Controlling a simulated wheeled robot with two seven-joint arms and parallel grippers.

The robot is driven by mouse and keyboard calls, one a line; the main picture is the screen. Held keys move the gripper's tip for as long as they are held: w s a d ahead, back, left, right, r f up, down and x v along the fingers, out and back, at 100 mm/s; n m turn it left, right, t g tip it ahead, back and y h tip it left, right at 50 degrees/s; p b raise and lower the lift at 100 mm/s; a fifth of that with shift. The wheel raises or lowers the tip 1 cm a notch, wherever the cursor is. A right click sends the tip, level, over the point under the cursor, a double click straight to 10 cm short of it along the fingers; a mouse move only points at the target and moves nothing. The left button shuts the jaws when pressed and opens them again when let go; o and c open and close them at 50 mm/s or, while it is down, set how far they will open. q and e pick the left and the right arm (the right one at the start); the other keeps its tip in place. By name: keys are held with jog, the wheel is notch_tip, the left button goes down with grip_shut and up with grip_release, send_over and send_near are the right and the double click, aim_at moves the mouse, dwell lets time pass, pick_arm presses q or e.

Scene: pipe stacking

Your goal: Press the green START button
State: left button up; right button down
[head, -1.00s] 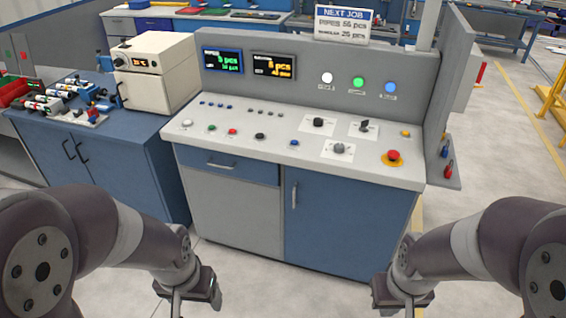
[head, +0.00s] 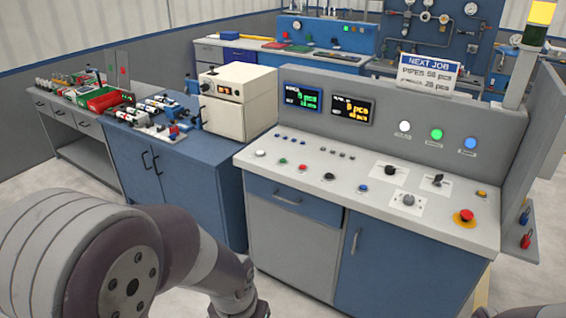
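The control console (head: 330,190) stands right of centre with a sloped grey top. A small green button (head: 283,161) sits at the left of its top, between a white button (head: 260,153) and a red button (head: 302,167). A round green light (head: 436,134) glows on the upright back panel. The labels are too small to read, so START cannot be read on either. My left arm comes in at the bottom left, in front of and below the console; its gripper is out of the frame.
A red mushroom button (head: 466,216) on a yellow base is at the console's right front. Knobs (head: 389,170) sit between. A cream box (head: 237,100) stands on the blue bench to the left. The space above the console top is clear.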

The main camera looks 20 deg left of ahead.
pick_arm(q)
grip_shut()
dwell(1.5)
